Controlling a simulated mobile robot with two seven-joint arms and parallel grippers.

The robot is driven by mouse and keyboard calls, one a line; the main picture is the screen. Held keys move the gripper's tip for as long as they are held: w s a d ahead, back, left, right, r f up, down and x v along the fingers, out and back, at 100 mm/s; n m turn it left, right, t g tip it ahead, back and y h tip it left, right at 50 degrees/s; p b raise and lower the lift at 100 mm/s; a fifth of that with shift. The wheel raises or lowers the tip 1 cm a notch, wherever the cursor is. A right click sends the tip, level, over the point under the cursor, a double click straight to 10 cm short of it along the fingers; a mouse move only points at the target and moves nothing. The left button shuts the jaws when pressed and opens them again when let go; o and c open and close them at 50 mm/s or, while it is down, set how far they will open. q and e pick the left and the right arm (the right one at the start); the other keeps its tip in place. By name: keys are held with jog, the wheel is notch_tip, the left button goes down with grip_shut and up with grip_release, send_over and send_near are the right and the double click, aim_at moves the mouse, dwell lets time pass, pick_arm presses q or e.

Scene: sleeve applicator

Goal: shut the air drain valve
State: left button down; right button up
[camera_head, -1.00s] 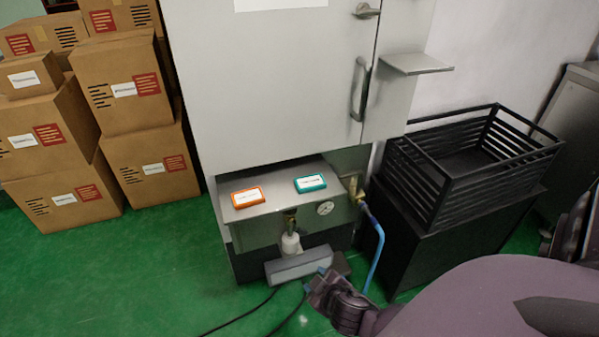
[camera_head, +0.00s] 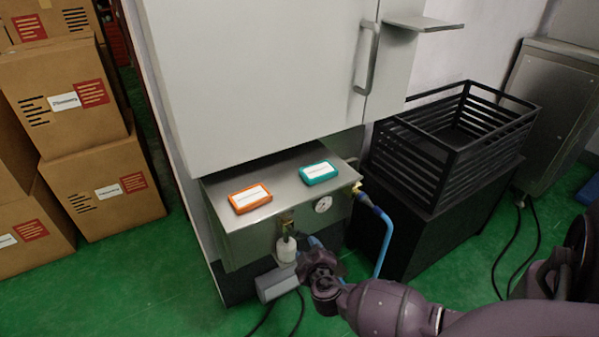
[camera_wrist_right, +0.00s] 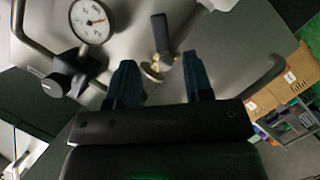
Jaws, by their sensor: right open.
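The air drain valve appears to be the small brass valve (camera_head: 286,224) on the front of the steel box under the cabinet, above a white cylinder (camera_head: 287,249). In the right wrist view it shows as a brass fitting with a dark lever (camera_wrist_right: 161,36), just beyond and between the fingertips. My right gripper (camera_head: 313,242) is just right of the valve and white cylinder in the head view. Its two blue fingers (camera_wrist_right: 157,80) are apart with nothing between them. I cannot tell if a finger touches the lever. My left gripper is not in view.
A pressure gauge (camera_head: 323,204) sits right of the valve. Another brass fitting (camera_head: 362,197) feeds a blue hose (camera_head: 387,240). Orange (camera_head: 250,198) and teal (camera_head: 319,172) labelled blocks lie on the steel box. A grey unit (camera_head: 276,284) is on the floor. A black crate (camera_head: 455,160) stands right.

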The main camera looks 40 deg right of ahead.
aim_at(302, 237)
jog(key=b+x, duration=0.1)
jog(key=x, duration=0.3)
jog(key=b+x, duration=0.1)
jog(key=x, duration=0.3)
jog(key=shift+f, duration=0.25)
jog(key=shift+w+d, duration=0.4)
jog(key=shift+w, duration=0.2)
grip_shut()
